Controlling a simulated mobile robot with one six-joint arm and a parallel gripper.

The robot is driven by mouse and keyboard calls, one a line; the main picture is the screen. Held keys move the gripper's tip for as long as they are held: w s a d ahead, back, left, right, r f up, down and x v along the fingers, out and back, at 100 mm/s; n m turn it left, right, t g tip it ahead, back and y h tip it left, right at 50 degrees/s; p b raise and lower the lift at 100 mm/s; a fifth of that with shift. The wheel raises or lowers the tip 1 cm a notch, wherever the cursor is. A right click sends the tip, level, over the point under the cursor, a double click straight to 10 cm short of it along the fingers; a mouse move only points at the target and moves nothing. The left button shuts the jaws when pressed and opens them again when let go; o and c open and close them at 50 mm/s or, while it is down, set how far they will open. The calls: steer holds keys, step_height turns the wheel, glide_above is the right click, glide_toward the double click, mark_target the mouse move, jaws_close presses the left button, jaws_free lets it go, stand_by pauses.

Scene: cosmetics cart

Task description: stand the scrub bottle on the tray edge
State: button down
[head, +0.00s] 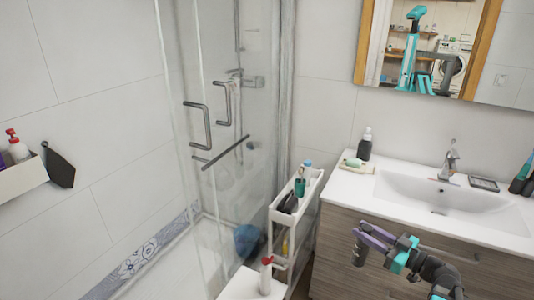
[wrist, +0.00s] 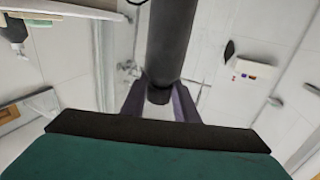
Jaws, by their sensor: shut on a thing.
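My gripper (head: 366,238) is in front of the wooden vanity, with purple fingers shut on a dark cylindrical bottle, which I take to be the scrub bottle (head: 359,256). In the wrist view the bottle (wrist: 170,40) is a plain dark cylinder between the two fingers (wrist: 160,108); its label is not visible. The slim white cart (head: 277,213) stands left of the gripper, between shower and vanity. Its top tray holds a teal cup (head: 299,187), a blue-capped bottle (head: 307,170) and a dark item (head: 287,203). The bottle is apart from the cart.
The vanity top (head: 345,187) carries a dark soap pump (head: 365,144), a soap dish (head: 353,163) and a faucet (head: 447,160). A red-pump bottle (head: 266,275) stands on a white surface at the front. The glass shower door (head: 210,160) is behind the cart. A wall shelf (head: 22,178) is at left.

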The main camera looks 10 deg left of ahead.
step_height(320, 180, up, 8)
stand_by(0.5)
steer(key=shift+d, duration=0.1)
